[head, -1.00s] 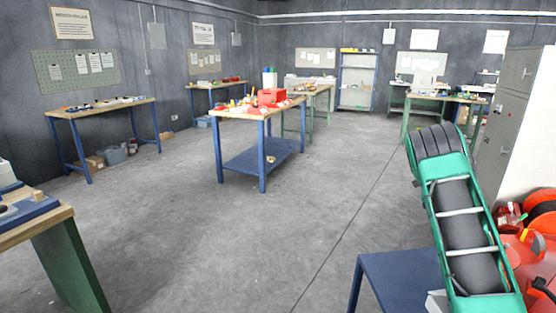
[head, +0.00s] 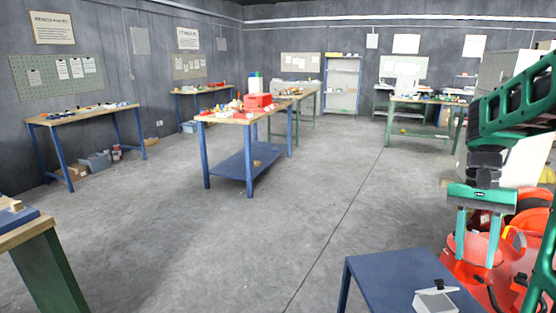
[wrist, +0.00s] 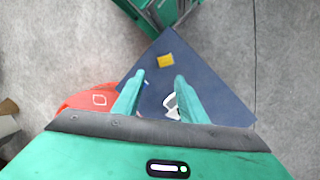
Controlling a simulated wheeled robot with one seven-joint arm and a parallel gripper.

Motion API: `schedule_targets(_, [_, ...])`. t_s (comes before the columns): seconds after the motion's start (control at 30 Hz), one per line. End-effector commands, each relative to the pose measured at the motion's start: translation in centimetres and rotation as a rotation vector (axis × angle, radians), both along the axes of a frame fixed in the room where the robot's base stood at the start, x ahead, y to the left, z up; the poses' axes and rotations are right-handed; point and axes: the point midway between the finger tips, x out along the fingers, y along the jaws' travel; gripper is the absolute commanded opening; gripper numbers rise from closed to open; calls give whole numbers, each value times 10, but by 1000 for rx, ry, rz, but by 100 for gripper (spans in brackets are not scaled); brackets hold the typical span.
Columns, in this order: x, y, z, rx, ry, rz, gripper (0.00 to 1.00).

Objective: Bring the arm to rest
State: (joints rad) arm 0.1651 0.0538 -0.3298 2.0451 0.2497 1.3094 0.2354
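My gripper (head: 477,258) is on the right side of the head view, pointing down, with its two green fingers apart and nothing between them. The wrist view also shows my gripper (wrist: 159,77) open and empty above a blue table top. That blue table (head: 385,272) stands low at the front right of the head view. A small pale grey block with a dark top (head: 436,300) sits on it. In the wrist view a white piece (wrist: 170,102) shows partly behind the right finger, and a small yellow piece (wrist: 165,61) lies on the table.
Red and orange items (head: 475,255) stand behind and beside my gripper at the right. A wooden workbench with blue legs (head: 215,116) stands mid-room, with more benches along the walls. A bench corner (head: 30,232) is at the near left. The grey floor between is clear.

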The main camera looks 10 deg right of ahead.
Motion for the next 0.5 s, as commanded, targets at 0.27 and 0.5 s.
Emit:
schedule_targets(0.27, [-67, 40, -2, 27, -134, 166, 38])
schedule_targets(0.5, [-117, 73, -19, 25, -236, 311, 38])
